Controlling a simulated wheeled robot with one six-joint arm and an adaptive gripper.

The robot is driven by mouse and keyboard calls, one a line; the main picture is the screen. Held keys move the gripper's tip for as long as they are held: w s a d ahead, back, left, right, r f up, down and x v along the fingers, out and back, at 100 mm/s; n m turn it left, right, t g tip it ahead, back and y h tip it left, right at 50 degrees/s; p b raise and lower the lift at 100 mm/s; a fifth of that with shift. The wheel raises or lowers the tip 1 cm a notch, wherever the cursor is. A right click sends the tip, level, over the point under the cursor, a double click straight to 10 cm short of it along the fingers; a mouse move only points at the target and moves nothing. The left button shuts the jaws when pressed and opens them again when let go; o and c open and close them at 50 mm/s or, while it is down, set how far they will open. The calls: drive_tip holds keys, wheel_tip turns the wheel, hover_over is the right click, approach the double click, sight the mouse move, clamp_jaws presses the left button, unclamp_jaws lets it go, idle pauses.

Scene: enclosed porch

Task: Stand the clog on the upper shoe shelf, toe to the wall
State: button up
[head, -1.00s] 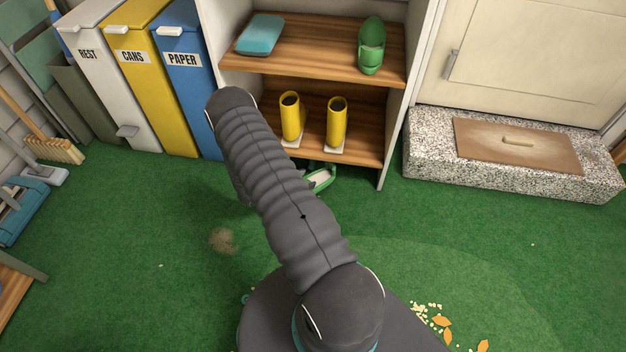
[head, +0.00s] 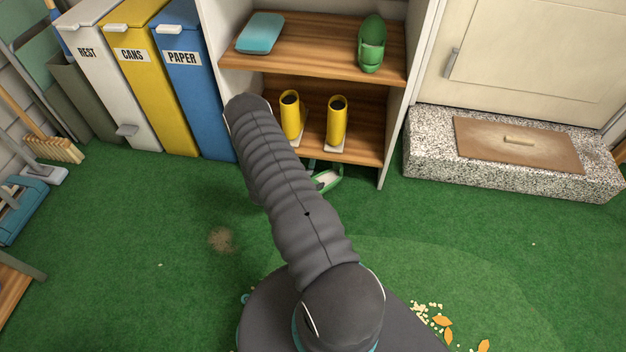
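One green clog (head: 371,45) stands on the upper shoe shelf (head: 310,57), near its right end. A second green clog with a pale inside (head: 328,178) shows low down at the foot of the shoe rack, just below the lower shelf. My arm covers its left part. My gripper is hidden behind my own arm, so its fingers and anything between them cannot be seen.
A teal folded item (head: 260,33) lies at the upper shelf's left. Two yellow boots (head: 337,122) stand on the lower shelf (head: 360,146). Bins, the nearest a blue one (head: 190,85), flank the rack. A stone step (head: 430,160) is at right. Green floor is mostly clear.

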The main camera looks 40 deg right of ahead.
drive_tip(key=shift+o, duration=0.8)
drive_tip(key=shift+a+r, duration=0.1)
